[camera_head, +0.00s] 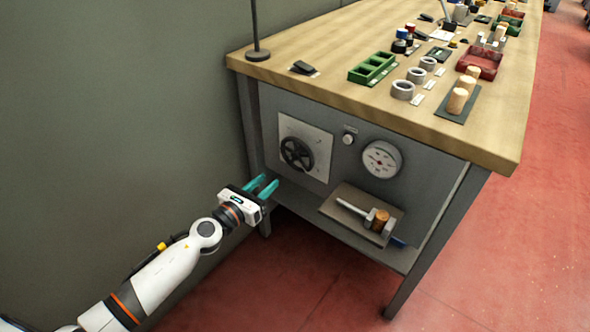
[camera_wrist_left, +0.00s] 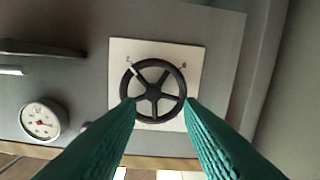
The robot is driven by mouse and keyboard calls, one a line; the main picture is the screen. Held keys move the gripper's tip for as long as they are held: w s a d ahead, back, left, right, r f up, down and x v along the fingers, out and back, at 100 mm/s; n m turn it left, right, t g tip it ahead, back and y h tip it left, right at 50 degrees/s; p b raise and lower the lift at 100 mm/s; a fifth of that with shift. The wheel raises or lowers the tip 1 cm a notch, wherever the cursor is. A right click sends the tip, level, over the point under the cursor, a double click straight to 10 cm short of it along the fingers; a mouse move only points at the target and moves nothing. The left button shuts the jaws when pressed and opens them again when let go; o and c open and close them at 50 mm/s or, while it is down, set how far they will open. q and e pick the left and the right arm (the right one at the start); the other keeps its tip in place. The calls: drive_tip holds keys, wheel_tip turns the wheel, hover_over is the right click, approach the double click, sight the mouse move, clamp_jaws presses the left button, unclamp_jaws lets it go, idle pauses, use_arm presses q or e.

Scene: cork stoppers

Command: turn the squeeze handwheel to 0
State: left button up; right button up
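The black spoked handwheel (camera_head: 297,153) is on a pale square plate (camera_head: 318,148) on the grey front panel under the bench. In the left wrist view the handwheel (camera_wrist_left: 153,91) shows upside down, with small marks beside its rim too small to read surely. My left gripper (camera_head: 265,186), with teal fingers, is below and left of the wheel in the head view. Its fingers (camera_wrist_left: 160,110) are apart with nothing between them, and the wheel lies beyond the tips; contact cannot be told. A round gauge (camera_head: 381,159) with a red needle sits right of the wheel. My right gripper is not in view.
A small knob (camera_head: 348,138) sits between the wheel and gauge. Below, a shelf (camera_head: 340,228) bears a small press with a cork (camera_head: 381,217). The bench top (camera_head: 330,90) holds trays, rings and corks. A bench leg (camera_head: 250,125) stands close by the gripper.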

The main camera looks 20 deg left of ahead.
sight(295, 157)
use_arm(q)
drive_tip(key=shift+m+h, duration=0.4)
drive_tip(key=shift+m, duration=0.3)
drive_tip(key=x, duration=0.4)
drive_tip(key=r+x, duration=0.1)
drive_tip(key=x, duration=0.3)
drive_tip(key=b+x, duration=0.1)
drive_tip(key=x, duration=0.3)
drive_tip(key=shift+d+r, duration=0.2)
drive_tip(key=shift+d, duration=0.05)
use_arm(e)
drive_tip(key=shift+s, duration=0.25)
use_arm(q)
drive_tip(key=c, duration=0.7)
